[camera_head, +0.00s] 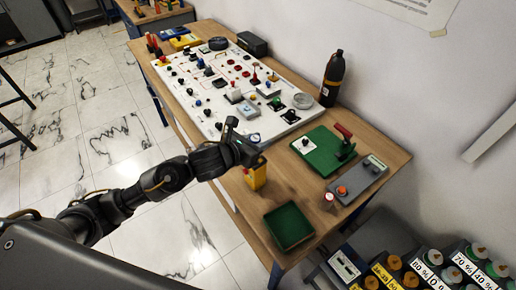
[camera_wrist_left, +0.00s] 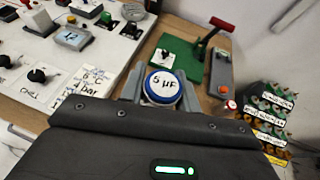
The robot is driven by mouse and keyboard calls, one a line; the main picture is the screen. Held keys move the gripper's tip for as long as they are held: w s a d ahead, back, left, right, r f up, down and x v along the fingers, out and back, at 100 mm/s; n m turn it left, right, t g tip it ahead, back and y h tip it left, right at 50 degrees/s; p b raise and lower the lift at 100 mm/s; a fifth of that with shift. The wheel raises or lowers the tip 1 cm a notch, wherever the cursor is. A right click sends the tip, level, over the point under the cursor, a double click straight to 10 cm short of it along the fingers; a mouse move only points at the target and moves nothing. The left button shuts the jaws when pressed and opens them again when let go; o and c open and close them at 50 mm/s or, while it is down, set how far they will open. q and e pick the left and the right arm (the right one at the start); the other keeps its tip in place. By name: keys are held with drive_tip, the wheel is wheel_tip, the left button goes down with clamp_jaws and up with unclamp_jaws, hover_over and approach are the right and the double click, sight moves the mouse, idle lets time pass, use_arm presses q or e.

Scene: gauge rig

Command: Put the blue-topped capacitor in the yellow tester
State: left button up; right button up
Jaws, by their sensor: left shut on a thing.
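The blue-topped capacitor (camera_wrist_left: 162,86) has a round white top marked "5 µF" with a blue rim. It sits between the two fingers of my left gripper (camera_wrist_left: 161,92), which is shut on it. In the head view the capacitor's top (camera_head: 255,138) shows at the left gripper (camera_head: 250,143), beside the panel's near corner. The yellow tester (camera_head: 256,177) stands on the wooden table just below the gripper in that view, its upper part partly covered by the gripper. The capacitor's lower body is hidden, and I cannot tell its height over the table. My right gripper is out of view.
A green tray (camera_head: 270,217) lies near the table's front edge. A red-topped capacitor (camera_head: 327,199) stands beside a grey box (camera_head: 358,181) with an orange button. A green board (camera_head: 318,162) with a red lever, a white panel (camera_head: 190,97) and a dark bottle (camera_head: 332,80) stand farther back.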

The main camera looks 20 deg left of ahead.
use_arm(q)
drive_tip(key=f+b, duration=0.1)
drive_tip(key=f, duration=0.1)
drive_tip(key=f+b, duration=0.1)
drive_tip(key=f, duration=0.1)
drive_tip(key=shift+w+a, duration=0.2)
drive_tip(key=shift+w, duration=0.2)
drive_tip(key=shift+s+f, duration=0.1)
drive_tip(key=o, duration=1)
